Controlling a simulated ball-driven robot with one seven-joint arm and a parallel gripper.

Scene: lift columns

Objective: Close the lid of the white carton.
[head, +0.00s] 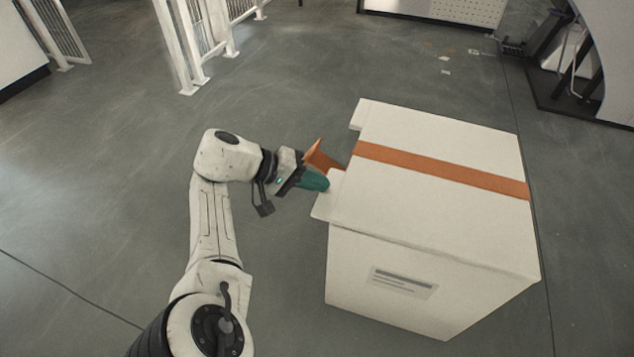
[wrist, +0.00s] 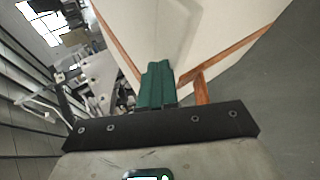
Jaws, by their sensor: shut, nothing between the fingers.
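The white carton (head: 430,290) stands on the floor at the right of the head view. Its lid (head: 430,215) lies flat or nearly flat across the top, with an orange stripe (head: 440,170) along it. A white flap (head: 328,205) juts out at the lid's left edge, and an orange piece (head: 319,156) sticks up beside it. My gripper (head: 322,183), with teal fingers, is shut and empty at this flap. Whether it touches is unclear. In the wrist view my gripper (wrist: 157,72) points at the white carton surface (wrist: 215,35) and its orange strips.
A label (head: 403,282) is on the carton's front side. White railings (head: 185,50) stand at the back left, and a dark-based structure (head: 585,90) at the far right.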

